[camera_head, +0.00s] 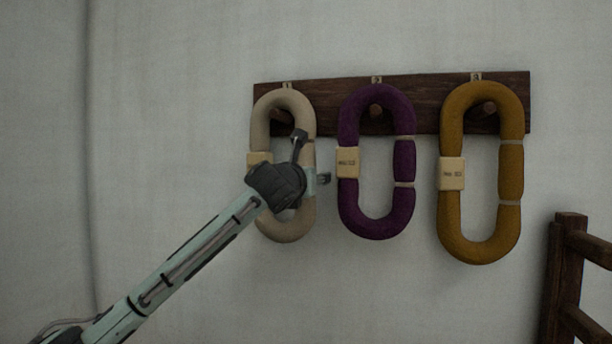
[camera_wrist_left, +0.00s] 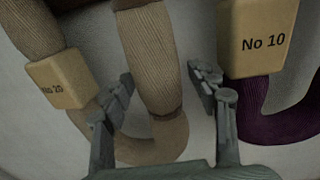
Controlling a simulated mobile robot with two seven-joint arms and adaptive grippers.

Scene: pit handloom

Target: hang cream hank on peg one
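The cream hank (camera_head: 285,228) hangs upright as a long loop on the rack's left end, its top over peg one (camera_head: 284,117). A pale tag (camera_head: 257,161) is around its left side. My left gripper (camera_head: 311,157) is at the loop's right side, hiding part of it. In the left wrist view the cream hank's strand (camera_wrist_left: 148,45) passes between the spread fingers of my left gripper (camera_wrist_left: 162,82), with a narrow gap at each side. The gripper is open. My right gripper is not in view.
The dark wooden rack (camera_head: 427,98) is on a pale wall. A purple hank (camera_head: 349,205) hangs in its middle, close to the right of my left gripper. A mustard hank (camera_head: 452,120) hangs at its right. A wooden frame (camera_head: 570,270) stands lower right.

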